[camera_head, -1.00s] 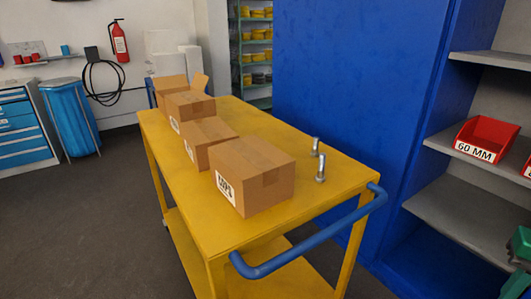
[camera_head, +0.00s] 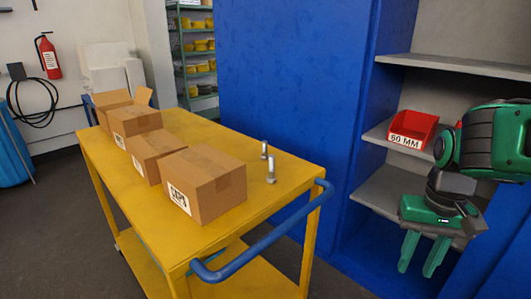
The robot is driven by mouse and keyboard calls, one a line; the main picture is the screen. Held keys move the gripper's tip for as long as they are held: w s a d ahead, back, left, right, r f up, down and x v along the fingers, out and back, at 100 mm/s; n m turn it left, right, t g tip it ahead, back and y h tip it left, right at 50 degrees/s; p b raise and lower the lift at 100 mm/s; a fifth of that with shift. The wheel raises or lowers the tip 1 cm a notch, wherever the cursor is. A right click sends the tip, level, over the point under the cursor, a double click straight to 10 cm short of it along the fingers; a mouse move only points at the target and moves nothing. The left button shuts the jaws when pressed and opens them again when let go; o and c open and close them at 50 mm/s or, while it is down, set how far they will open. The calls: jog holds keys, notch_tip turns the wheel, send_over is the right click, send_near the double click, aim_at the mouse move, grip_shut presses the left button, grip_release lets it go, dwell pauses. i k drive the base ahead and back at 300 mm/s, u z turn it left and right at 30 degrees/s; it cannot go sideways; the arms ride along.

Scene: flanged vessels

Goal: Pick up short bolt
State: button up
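Two silver bolts stand upright on the right part of the yellow cart top (camera_head: 230,135). The nearer bolt (camera_head: 271,170) looks larger in the picture; the farther bolt (camera_head: 264,150) stands just behind it and a little left. I cannot tell for sure which is the short one. My gripper (camera_head: 420,268) hangs at the lower right with its two green fingers pointing down. The fingers are apart with nothing between them. It is well to the right of the cart and the bolts, in front of the shelves.
Several cardboard boxes (camera_head: 205,185) line the cart's left side. A blue handle (camera_head: 265,245) rims the cart's near right end. A blue cabinet (camera_head: 290,70) stands behind the cart.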

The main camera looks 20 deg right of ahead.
aim_at(264, 155)
jog(key=z, duration=0.05)
jog(key=k, duration=0.65)
jog(key=z, duration=0.4)
jog(key=i, duration=0.55)
jog(key=z, duration=0.5)
jog(key=i, duration=0.95)
jog(key=u, duration=0.35)
